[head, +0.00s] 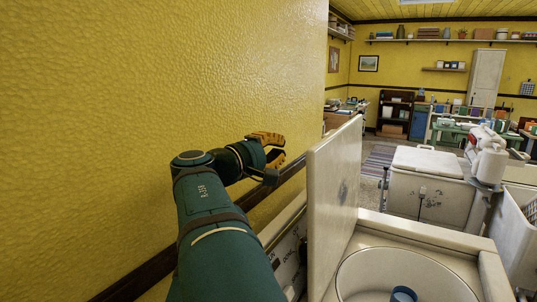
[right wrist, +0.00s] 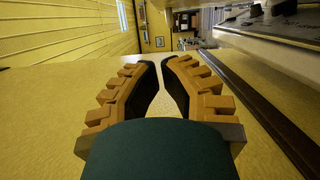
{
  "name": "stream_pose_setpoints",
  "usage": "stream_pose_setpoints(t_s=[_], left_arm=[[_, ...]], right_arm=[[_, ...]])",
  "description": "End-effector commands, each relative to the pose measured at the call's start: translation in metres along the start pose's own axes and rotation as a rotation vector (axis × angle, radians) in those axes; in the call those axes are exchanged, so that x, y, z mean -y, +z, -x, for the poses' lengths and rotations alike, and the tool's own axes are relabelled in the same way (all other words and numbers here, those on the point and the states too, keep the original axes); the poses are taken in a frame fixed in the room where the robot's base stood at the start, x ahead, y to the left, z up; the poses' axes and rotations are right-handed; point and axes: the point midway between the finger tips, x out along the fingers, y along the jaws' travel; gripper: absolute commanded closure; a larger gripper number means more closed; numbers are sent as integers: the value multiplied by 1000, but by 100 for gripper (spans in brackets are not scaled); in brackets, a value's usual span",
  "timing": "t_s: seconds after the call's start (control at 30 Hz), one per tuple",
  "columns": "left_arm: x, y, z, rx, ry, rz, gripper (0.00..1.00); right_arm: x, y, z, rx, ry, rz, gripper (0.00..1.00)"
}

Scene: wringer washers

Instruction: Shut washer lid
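The white washer lid (head: 333,195) stands upright at the left edge of the near washer (head: 425,232). The round tub below it is uncovered, and a small blue cup-like thing (head: 404,294) shows inside. My right gripper (head: 284,149), with orange fingers, is left of the lid, between it and the yellow wall. It looks apart from the lid. In the right wrist view the two fingers (right wrist: 161,76) stand apart with nothing between them. My left gripper is not in view.
The yellow wall (head: 150,90) runs close along my right arm, with a dark rail on it. A control panel (head: 288,255) with lettering is behind the lid. A second white washer (head: 428,185) with its lid down stands beyond. Shelves and tables are at the back.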

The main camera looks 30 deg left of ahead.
Motion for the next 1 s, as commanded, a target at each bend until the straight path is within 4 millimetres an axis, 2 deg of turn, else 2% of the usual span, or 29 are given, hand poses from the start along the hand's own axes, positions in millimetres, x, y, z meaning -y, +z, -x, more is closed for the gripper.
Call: stream_pose_setpoints(t_s=[0.07,0.43,1.0], left_arm=[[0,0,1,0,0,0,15],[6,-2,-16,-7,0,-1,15],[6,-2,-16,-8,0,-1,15]], right_arm=[[1,1,-14,3,-1,1,100],[1,36,-20,0,0,1,100],[0,39,-21,0,-1,-3,100]])
